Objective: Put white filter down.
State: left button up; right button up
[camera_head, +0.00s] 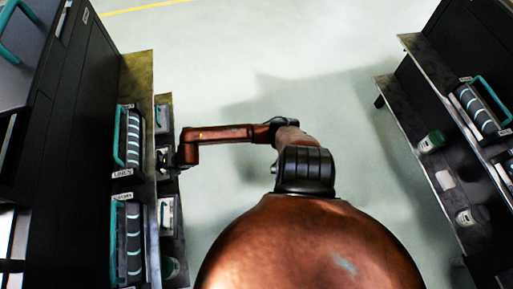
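One copper arm of mine reaches left to the left-hand rack; I take it to be the left one. Its dark gripper (169,160) is at the lower shelf of that rack, small and partly lost against dark things there. I cannot tell whether its fingers are open or shut, or whether they hold anything. I cannot pick out the white filter for sure. My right gripper is not in view.
On the left rack, two grey-striped cases with teal handles (133,140) (133,240) stand on the upper shelf. The right rack (408,125) holds a green-lidded jar (432,141), a white item (445,179) and another jar (466,217). The floor (330,70) between is clear.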

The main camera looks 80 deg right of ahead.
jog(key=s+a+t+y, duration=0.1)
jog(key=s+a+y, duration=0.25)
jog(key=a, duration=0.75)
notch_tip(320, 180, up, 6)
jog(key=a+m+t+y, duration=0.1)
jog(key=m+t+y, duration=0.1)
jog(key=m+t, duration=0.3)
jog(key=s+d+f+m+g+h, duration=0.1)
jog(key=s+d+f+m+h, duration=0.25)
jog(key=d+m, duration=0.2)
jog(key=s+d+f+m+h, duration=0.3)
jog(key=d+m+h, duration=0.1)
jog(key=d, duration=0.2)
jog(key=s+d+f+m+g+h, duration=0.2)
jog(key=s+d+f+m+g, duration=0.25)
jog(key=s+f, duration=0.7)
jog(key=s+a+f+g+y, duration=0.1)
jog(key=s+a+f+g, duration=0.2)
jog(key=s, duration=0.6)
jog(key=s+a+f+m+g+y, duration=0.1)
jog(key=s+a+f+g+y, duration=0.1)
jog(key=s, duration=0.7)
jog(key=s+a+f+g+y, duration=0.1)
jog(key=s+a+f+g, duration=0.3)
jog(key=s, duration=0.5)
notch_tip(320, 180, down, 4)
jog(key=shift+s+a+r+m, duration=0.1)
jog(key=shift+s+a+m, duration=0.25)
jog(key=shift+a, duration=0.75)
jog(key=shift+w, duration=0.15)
